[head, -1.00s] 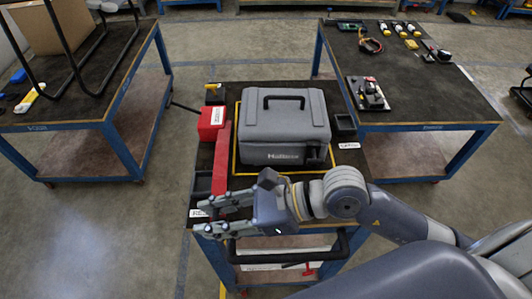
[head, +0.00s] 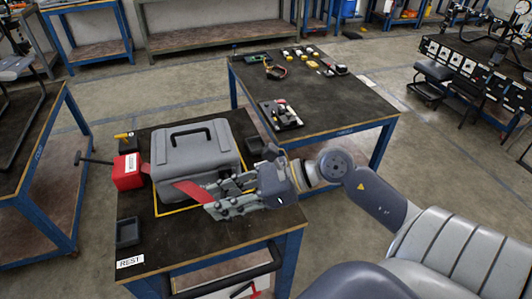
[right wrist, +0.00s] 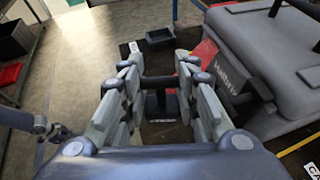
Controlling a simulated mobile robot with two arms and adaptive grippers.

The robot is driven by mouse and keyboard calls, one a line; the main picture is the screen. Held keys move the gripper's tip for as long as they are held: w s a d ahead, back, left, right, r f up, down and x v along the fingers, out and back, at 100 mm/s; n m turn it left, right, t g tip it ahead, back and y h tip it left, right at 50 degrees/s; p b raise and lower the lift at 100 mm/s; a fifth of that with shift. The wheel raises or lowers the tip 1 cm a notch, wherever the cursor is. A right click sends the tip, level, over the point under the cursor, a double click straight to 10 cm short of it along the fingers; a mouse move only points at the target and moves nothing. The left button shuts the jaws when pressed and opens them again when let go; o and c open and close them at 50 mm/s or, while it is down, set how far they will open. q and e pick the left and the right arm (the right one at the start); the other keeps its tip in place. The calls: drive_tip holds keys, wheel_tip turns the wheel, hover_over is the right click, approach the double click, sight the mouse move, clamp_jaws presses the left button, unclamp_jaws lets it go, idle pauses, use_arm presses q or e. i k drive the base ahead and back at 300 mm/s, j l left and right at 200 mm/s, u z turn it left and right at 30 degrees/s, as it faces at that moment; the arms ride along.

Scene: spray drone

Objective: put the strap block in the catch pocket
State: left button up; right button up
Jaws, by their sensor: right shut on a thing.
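My right gripper (head: 214,200) is shut on the strap block, at the front of the grey case (head: 193,158). The red strap (head: 190,189) runs along the case's front and ends at the gripper.
The case stands inside a yellow outline on the cart. A red box (head: 128,171) with a rod is left of it. Another table (head: 310,95) with tools is behind right.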

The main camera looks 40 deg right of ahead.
sight(256, 148)
drive_tip(key=k+l+u, duration=0.1)
drive_tip(key=l, duration=0.25)
drive_tip(key=l+u, duration=0.15)
drive_tip(key=l, duration=0.25)
drive_tip(key=k+l+u, duration=0.1)
drive_tip(key=l, duration=0.25)
drive_tip(key=k+l+u, duration=0.2)
drive_tip(key=k+l, duration=0.15)
drive_tip(key=l, duration=0.3)
drive_tip(key=i+l+u, duration=0.1)
drive_tip(key=l, duration=0.2)
drive_tip(key=i+l, duration=0.15)
drive_tip(key=l, duration=0.15)
drive_tip(key=i+l+u, duration=0.15)
drive_tip(key=l, duration=0.15)
drive_tip(key=i+l, duration=0.1)
drive_tip(key=l, duration=0.2)
drive_tip(key=u, duration=0.05)
